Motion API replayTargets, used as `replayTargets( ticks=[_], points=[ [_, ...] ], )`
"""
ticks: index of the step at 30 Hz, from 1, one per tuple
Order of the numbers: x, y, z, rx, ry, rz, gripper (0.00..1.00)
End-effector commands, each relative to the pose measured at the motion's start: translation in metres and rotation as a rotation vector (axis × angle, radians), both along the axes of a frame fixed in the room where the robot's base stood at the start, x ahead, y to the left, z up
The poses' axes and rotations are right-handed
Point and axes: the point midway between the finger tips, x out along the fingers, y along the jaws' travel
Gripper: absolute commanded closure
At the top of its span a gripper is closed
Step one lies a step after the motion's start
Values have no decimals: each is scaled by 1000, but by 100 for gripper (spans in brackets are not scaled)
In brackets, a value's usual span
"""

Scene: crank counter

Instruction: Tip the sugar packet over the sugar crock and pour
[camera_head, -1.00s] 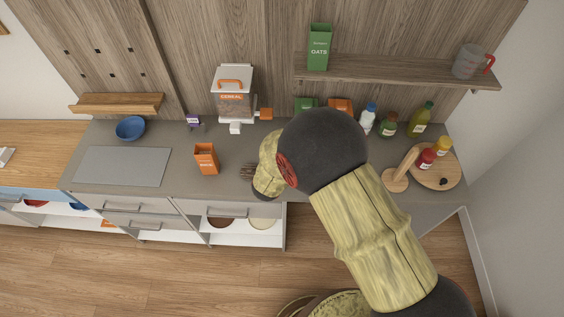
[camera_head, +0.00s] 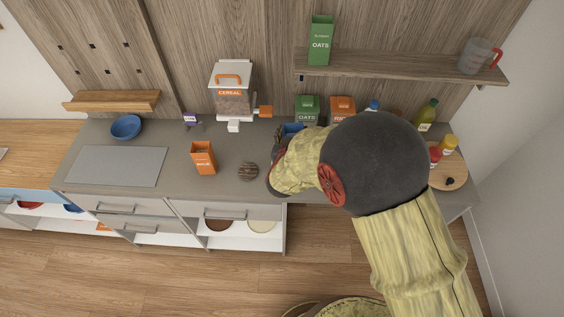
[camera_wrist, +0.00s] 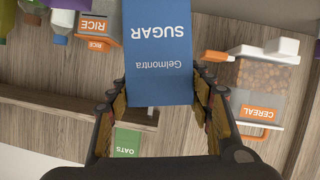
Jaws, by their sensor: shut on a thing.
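A blue sugar packet (camera_wrist: 158,55) is between the two fingers of my gripper (camera_wrist: 163,100) in the wrist view, its lettering upside down there. The fingers are shut on its sides. In the head view my arm covers most of the gripper. A small blue patch (camera_head: 291,128) shows at the arm's far edge, probably the packet. I cannot make out a sugar crock for certain in either view. A round brown striped thing (camera_head: 248,171) lies on the counter left of my gripper; I cannot tell what it is.
An orange open box (camera_head: 203,158) stands on the grey counter (camera_head: 222,185). A cereal dispenser (camera_head: 232,90), a green oats canister (camera_head: 307,106) and an orange rice canister (camera_head: 342,106) stand at the back. A shelf (camera_head: 400,70) hangs above. A round wooden board (camera_head: 452,177) is at the right.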

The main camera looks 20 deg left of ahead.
Motion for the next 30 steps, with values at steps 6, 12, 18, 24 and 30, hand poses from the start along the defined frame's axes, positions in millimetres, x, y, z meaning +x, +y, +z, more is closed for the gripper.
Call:
replayTargets(
  ticks=[6,12,18,24,30],
  points=[
    [0,0,-1,-3,-1,0,98],
    [0,0,12,-4,-2,0,98],
    [0,0,29,-5,-1,0,98],
    [0,0,28,-5,0,0,98],
    [0,0,28,-5,-1,0,98]
  ],
)
